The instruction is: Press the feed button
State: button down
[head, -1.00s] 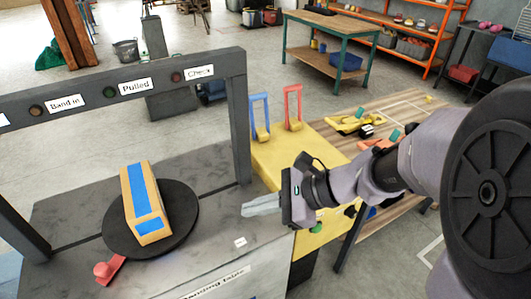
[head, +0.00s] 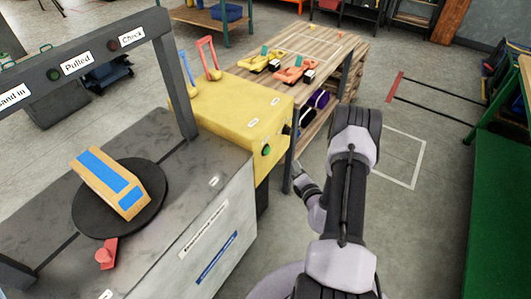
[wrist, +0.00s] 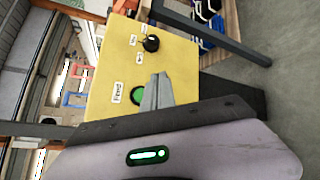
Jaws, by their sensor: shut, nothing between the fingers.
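The green button (head: 266,150) is on the front face of the yellow machine box (head: 225,115). In the wrist view the green button (wrist: 135,96) sits beside a small white label (wrist: 118,92), and its edge is partly hidden by my finger. My gripper (head: 297,168) is in front of that face, to the right of the button in the head view. In the wrist view my gripper (wrist: 158,82) is shut and empty, its tips right by the button. I cannot tell whether they touch it. A black knob (wrist: 151,44) is on the same face.
A wooden bench (head: 325,52) with yellow and orange tools stands behind. Open floor (head: 430,210) lies right.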

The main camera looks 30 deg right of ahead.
aim_at(267, 151)
jog(key=shift+s+d+f, duration=0.1)
jog(key=shift+s+f, duration=0.05)
jog(key=shift+f, duration=0.05)
jog(key=w+a, duration=0.3)
jog(key=w, duration=0.5)
jog(key=shift+a, duration=0.25)
jog(key=shift+w, duration=0.15)
dwell(1.8)
jog(key=shift+w+a, duration=0.15)
jog(key=shift+w, duration=0.2)
jog(key=shift+w+a, duration=0.2)
jog(key=shift+w, duration=0.3)
dwell(0.6)
jog(key=shift+s, duration=0.1)
jog(key=shift+s+d, duration=0.35)
jog(key=shift+s, duration=0.45)
